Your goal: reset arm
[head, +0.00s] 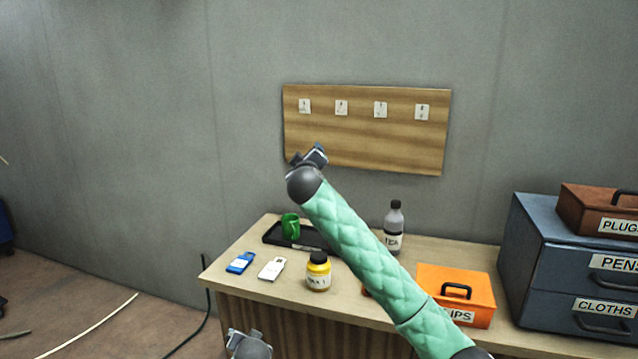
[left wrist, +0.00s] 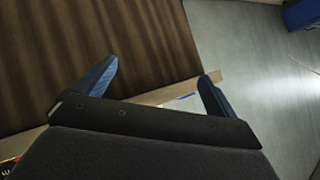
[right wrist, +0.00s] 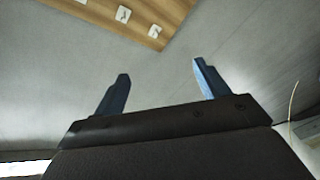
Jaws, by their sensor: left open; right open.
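My right arm, in a quilted green sleeve (head: 355,240), reaches up from the bottom right of the head view across the table. Its gripper (head: 310,156) is raised in front of the lower left part of the wall board. In the right wrist view the right gripper (right wrist: 160,70) is open and empty, with two blue fingers apart. My left gripper (head: 247,338) is low at the bottom edge of the head view, in front of the table. In the left wrist view the left gripper (left wrist: 160,74) is open with nothing between its fingers.
The wooden table (head: 232,279) holds a black tray (head: 272,237), green mug (head: 290,224), blue tag (head: 240,263), white tag (head: 272,268), yellow jar (head: 318,272), grey bottle (head: 394,227) and orange box (head: 457,284). Blue drawers (head: 560,262) stand right. A wooden board (head: 365,140) hangs behind.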

